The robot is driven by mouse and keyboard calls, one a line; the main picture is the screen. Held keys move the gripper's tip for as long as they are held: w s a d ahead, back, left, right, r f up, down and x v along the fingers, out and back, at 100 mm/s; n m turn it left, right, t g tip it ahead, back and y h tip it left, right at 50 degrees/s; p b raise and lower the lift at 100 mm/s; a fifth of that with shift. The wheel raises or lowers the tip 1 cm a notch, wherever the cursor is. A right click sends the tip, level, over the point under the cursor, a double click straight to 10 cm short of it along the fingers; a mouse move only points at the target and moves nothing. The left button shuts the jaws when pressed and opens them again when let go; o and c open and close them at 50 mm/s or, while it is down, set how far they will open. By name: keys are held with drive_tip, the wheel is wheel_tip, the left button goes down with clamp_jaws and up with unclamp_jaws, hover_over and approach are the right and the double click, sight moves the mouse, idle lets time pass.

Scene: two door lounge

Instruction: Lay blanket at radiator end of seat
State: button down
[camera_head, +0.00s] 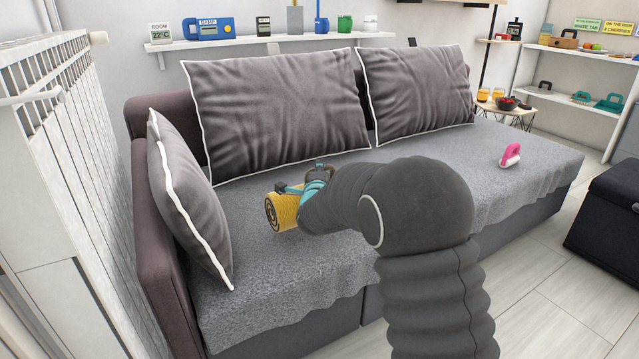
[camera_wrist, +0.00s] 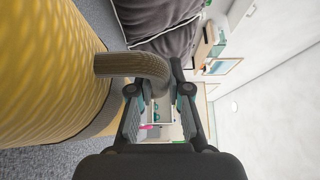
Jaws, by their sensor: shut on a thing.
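The blanket is a yellow roll (camera_head: 284,212) with a dark spiral end and a brown handle. It is over the left part of the grey-covered seat (camera_head: 400,184); I cannot tell if it touches the cover. In the wrist view the yellow roll (camera_wrist: 45,70) fills the left side, and its handle (camera_wrist: 135,66) reaches between my fingers. My gripper (camera_head: 318,176) is shut on this handle, also in the wrist view (camera_wrist: 158,88). The white radiator (camera_head: 65,150) stands at the far left, beside the sofa's left arm. My arm hides part of the seat.
A grey cushion (camera_head: 188,195) leans on the left sofa arm (camera_head: 158,255). Two larger cushions (camera_head: 280,112) (camera_head: 418,92) stand against the back. A pink object (camera_head: 510,155) lies on the right of the seat. A dark box (camera_head: 608,215) stands at right. The seat front left is clear.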

drive_tip(key=shift+f, duration=1.9)
drive_tip(key=shift+f+b, duration=0.15)
drive_tip(key=shift+b, duration=0.25)
drive_tip(key=c, duration=1.1)
unclamp_jaws()
drive_tip(key=shift+s+p, duration=0.15)
drive_tip(key=shift+p, duration=0.15)
drive_tip(key=s, duration=1.1)
drive_tip(key=shift+s+d+b, duration=0.25)
drive_tip(key=shift+s+b, duration=0.1)
drive_tip(key=shift+s, duration=0.05)
